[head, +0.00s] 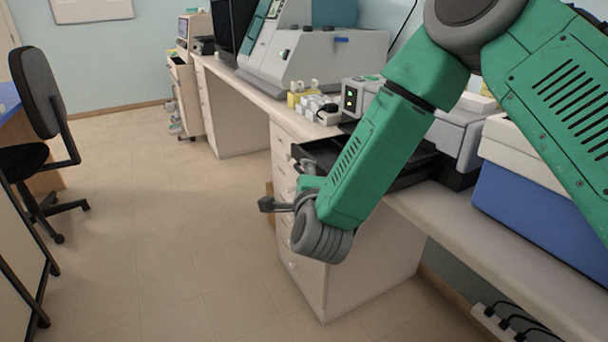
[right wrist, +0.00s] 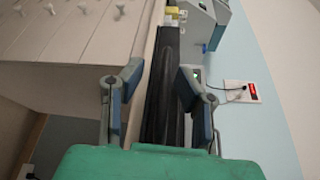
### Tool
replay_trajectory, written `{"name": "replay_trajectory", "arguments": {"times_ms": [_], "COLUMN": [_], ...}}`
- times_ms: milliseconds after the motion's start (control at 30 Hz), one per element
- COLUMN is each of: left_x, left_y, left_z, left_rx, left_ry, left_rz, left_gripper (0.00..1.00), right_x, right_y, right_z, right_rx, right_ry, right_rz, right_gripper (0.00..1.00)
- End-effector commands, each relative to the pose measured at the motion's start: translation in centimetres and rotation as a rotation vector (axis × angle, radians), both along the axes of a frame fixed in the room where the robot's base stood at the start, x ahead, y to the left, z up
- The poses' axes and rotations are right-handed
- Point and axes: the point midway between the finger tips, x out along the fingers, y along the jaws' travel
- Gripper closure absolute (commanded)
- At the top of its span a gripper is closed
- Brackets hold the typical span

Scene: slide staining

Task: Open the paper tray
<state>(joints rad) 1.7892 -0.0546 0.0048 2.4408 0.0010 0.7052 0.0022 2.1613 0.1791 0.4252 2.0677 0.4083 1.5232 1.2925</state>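The black paper tray (head: 408,172) juts out low from the front of the grey printer (head: 458,132) on the bench, partly hidden behind my right forearm. My right gripper (head: 286,186) is at the tray's outer end, over the bench's front edge. In the right wrist view the two fingers of my right gripper (right wrist: 160,78) stand wide apart. The long black tray (right wrist: 163,100) shows between them, with a small gap beside the left finger. I cannot tell whether the right finger touches it. My left gripper is not in view.
A white drawer cabinet (head: 308,262) stands under the bench. A small box with lit indicators (head: 357,97) and white bottles (head: 318,108) sit behind the tray. A blue and white box (head: 532,200) is at right. The floor at left is clear up to a chair (head: 40,110).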

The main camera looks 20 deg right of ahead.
Motion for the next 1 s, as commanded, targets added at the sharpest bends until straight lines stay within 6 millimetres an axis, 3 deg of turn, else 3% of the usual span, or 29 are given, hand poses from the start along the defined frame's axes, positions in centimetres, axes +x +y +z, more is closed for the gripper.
{"name": "replay_trajectory", "arguments": {"times_ms": [267,700,1000], "left_x": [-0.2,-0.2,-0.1], "left_y": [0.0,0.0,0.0], "left_z": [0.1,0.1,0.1], "left_rx": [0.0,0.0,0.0], "left_ry": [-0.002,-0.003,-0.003], "left_rz": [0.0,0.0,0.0], "left_gripper": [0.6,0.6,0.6], "right_x": [-1.0,-9.1,-11.3], "right_y": [0.4,2.9,3.5], "right_z": [0.2,0.7,0.9], "right_rx": [0.002,0.001,0.0], "right_ry": [-0.002,0.003,0.001], "right_rz": [0.002,0.003,0.0], "right_gripper": [0.71,0.71,0.71]}}
